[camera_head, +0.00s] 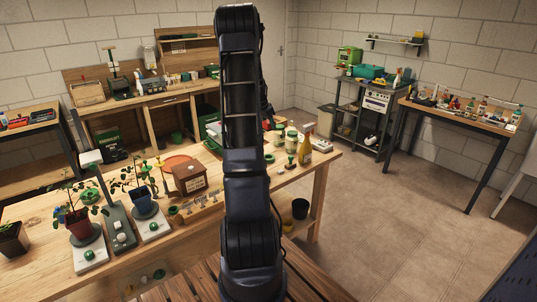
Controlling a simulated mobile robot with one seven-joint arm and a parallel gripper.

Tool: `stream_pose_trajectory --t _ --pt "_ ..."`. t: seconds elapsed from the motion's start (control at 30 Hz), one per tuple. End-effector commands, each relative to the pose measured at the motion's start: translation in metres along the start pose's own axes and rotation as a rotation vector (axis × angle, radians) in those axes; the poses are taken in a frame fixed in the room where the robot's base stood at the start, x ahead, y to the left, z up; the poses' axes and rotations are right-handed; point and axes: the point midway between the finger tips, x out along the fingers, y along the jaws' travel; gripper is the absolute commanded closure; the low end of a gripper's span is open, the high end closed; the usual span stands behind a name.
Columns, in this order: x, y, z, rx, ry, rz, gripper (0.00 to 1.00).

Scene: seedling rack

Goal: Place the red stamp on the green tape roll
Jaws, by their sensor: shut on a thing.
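My black arm rises through the middle of the view and hides part of the bench behind it. My gripper is not visible; it seems hidden behind the arm. I cannot make out the red stamp. A round green thing (90,196) lies on the wooden bench (35,212) at left, behind a potted plant; it looks like a tape roll. A smaller round green thing (270,158) lies just right of my arm. I cannot tell for sure which is the green tape roll.
Potted plants (78,222) stand on scales at the bench's left. A brown box (189,176) stands near the middle, a yellow bottle (305,151) at the right end. More furnished tables line the walls. The floor (390,225) at right is clear.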

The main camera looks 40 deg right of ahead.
Motion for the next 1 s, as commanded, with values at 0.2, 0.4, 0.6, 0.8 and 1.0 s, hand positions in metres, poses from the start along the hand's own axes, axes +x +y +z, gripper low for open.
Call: stream_pose_trajectory --t 0.2,0.4,0.6,0.8,1.0 --pt "0.046 0.0 0.02 -0.001 -0.003 0.003 0.75" --pt "0.086 0.0 0.036 -0.001 -0.002 0.003 0.75" --pt "0.111 0.0 0.046 0.0 -0.001 0.002 0.75" --pt "0.12 0.0 0.05 0.001 0.0 0.001 0.75" --pt "0.143 0.0 0.06 -0.001 -0.001 0.002 0.75"
